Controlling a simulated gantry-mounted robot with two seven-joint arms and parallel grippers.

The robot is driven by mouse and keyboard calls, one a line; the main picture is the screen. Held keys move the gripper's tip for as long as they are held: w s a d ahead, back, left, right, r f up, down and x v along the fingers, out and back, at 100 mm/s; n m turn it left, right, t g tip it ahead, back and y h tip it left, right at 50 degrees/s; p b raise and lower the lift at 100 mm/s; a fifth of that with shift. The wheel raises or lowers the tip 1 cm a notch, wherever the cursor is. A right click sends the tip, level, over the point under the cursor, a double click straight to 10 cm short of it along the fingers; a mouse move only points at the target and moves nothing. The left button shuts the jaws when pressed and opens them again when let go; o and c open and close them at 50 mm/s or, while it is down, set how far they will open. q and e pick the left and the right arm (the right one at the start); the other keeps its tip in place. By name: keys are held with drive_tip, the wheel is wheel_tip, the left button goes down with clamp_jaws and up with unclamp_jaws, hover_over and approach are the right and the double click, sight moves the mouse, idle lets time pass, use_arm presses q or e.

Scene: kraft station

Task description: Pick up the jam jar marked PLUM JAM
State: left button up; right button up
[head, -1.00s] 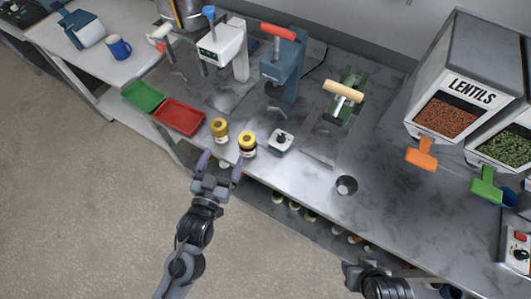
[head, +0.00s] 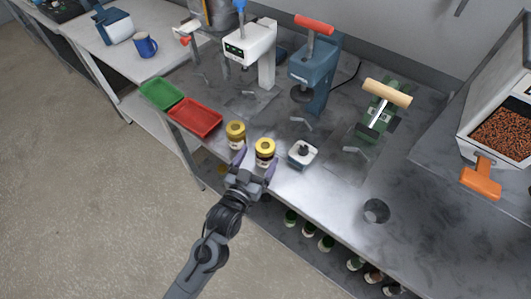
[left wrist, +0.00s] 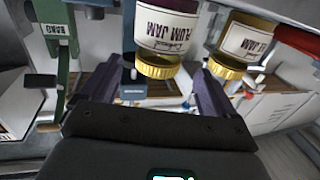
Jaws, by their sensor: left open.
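The jar marked PLUM JAM (left wrist: 166,30) shows upside down in the left wrist view, with a gold lid and dark purple contents. In the head view it is the right one of two yellow-lidded jars (head: 265,148), standing near the counter's front edge. My left gripper (head: 256,165) is open just in front of it, with fingers toward its two sides; contact cannot be told. In the left wrist view the jar appears between the fingers (left wrist: 165,75). A second jam jar (head: 236,132) stands close on its left, its label partly hidden (left wrist: 245,42). My right gripper is out of view.
A small white device (head: 302,153) stands right of the plum jar. A red tray (head: 196,118) and a green tray (head: 161,94) lie to the left. A metal cup (head: 376,211) stands further right. Bare counter lies between the cup and the white device.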

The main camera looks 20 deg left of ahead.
use_arm(q)
drive_tip(key=shift+w, duration=0.5)
drive_tip(key=shift+w+d+b, duration=0.2)
drive_tip(key=shift+w+b, duration=0.15)
drive_tip(key=shift+w, duration=1.8)
drive_tip(key=shift+c, duration=0.3)
drive_tip(key=c, duration=1.4)
drive_tip(key=shift+r, duration=0.15)
